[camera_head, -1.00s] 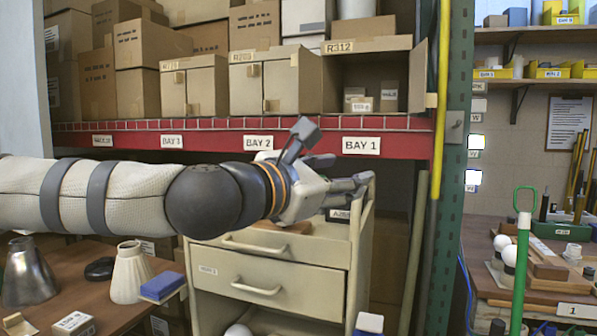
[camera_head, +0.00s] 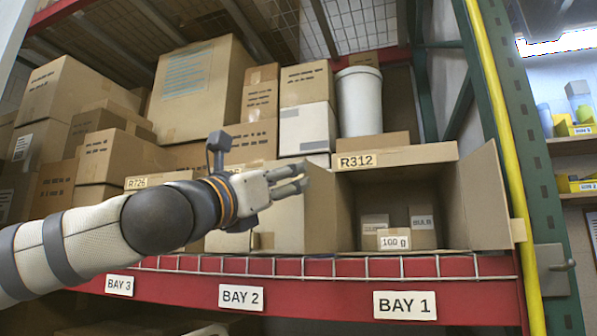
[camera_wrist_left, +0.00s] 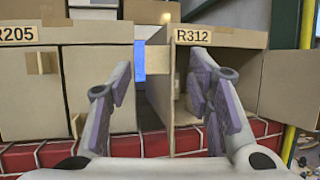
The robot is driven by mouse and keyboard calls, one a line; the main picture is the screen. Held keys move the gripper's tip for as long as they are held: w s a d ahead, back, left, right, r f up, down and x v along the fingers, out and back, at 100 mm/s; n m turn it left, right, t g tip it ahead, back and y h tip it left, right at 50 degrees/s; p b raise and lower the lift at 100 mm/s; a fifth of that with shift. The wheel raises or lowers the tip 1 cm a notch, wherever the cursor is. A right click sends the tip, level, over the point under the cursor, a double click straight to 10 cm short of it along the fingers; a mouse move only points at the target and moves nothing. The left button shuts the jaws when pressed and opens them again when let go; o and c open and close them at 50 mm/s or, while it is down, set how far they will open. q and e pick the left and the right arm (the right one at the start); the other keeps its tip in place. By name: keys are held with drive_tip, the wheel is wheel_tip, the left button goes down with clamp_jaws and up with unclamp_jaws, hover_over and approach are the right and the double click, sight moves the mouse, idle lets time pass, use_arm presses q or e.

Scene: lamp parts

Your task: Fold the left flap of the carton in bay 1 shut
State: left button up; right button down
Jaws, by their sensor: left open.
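The bay 1 carton, labelled R312 (camera_head: 395,157), stands on the red shelf with its front open. My left gripper (camera_head: 303,176) is open and empty, at the left of the left flap in the head view. In the left wrist view its fingers (camera_wrist_left: 162,78) frame the flap area; I cannot tell whether they touch it. My right gripper is not in view.
Small boxes, one marked 100 g (camera_head: 394,240), sit inside the carton. The R205 carton (camera_wrist_left: 97,85) stands shut to the left, with a narrow gap between. A wire rail (camera_head: 300,267) runs along the shelf front. A yellow pole (camera_head: 500,130) and green post are right.

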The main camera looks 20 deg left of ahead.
use_arm(q)
drive_tip(key=shift+p+x, duration=0.35)
drive_tip(key=shift+x, duration=2.85)
drive_tip(key=shift+a+f, duration=0.1)
clamp_jaws()
